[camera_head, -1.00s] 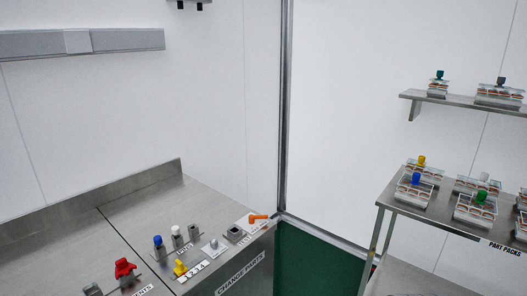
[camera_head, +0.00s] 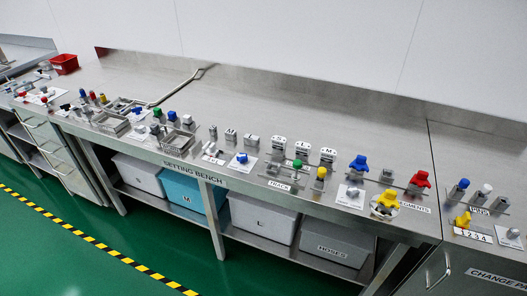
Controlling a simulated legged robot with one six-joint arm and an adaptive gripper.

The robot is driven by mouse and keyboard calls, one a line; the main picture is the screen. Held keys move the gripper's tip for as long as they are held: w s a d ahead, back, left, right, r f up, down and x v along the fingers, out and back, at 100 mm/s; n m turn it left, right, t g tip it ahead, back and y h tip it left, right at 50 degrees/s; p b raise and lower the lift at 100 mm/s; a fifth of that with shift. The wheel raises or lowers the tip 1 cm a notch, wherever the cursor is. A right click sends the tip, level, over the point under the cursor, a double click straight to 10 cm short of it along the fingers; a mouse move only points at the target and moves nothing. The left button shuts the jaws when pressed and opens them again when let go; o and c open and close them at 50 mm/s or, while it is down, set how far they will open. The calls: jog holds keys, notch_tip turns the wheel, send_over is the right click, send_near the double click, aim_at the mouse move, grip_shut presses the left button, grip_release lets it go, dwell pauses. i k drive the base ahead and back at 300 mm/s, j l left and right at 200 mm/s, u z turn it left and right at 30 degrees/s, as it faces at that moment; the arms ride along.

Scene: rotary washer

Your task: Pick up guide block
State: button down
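A long steel setting bench (camera_head: 300,105) runs across the view with many small parts along its front. No part carries a readable guide block label, so I cannot tell which one it is. Small grey metal blocks (camera_head: 231,136) stand in a row near the middle. White-faced blocks with letters (camera_head: 303,149) stand right of them, behind the TRACK label. A blue-topped part (camera_head: 242,158) sits on a white card in front of the grey blocks. My gripper is not in view.
Red (camera_head: 417,183) and yellow (camera_head: 387,203) knobbed parts stand on the right. Grey bins and a blue bin (camera_head: 182,190) fill the shelf below. The green floor (camera_head: 100,218) before the bench is clear, with a yellow-black stripe (camera_head: 90,240).

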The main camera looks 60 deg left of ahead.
aim_at(304, 149)
jog(key=u, duration=1.9)
jog(key=i+j, duration=0.3)
jog(key=i, duration=0.2)
jog(key=i+j+z, duration=0.15)
jog(key=i+j, duration=0.15)
jog(key=i, duration=0.2)
jog(key=i+j, duration=0.4)
jog(key=i+z, duration=0.05)
jog(key=i, duration=0.05)
